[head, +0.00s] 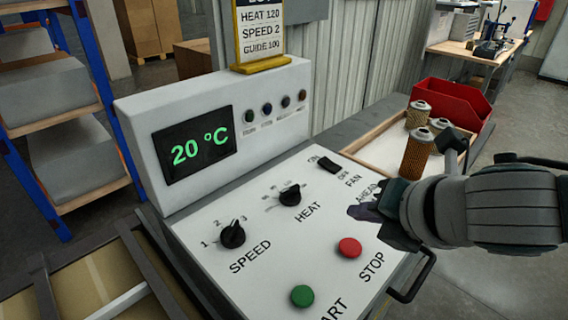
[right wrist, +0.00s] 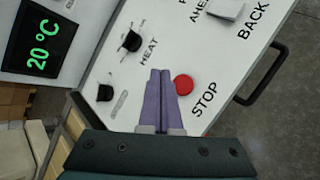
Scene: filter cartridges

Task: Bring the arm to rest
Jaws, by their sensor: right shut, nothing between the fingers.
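My right gripper (head: 366,211) reaches in from the right in the head view, over the sloped white control panel (head: 268,212). Its purple fingers (right wrist: 158,100) are together in the right wrist view, with nothing between them. The fingertips are near the red STOP button (head: 349,248), which shows just right of them in the right wrist view (right wrist: 183,85). I cannot tell whether they touch the panel. My left gripper is in neither view.
The panel has a speed knob (head: 232,235), a heat knob (head: 290,195), a fan switch (head: 328,164) and a green button (head: 302,295). Its display (head: 194,144) reads 20 °C. Filter cartridges (head: 417,153) stand in a tray behind my right arm, beside a red bin (head: 452,103).

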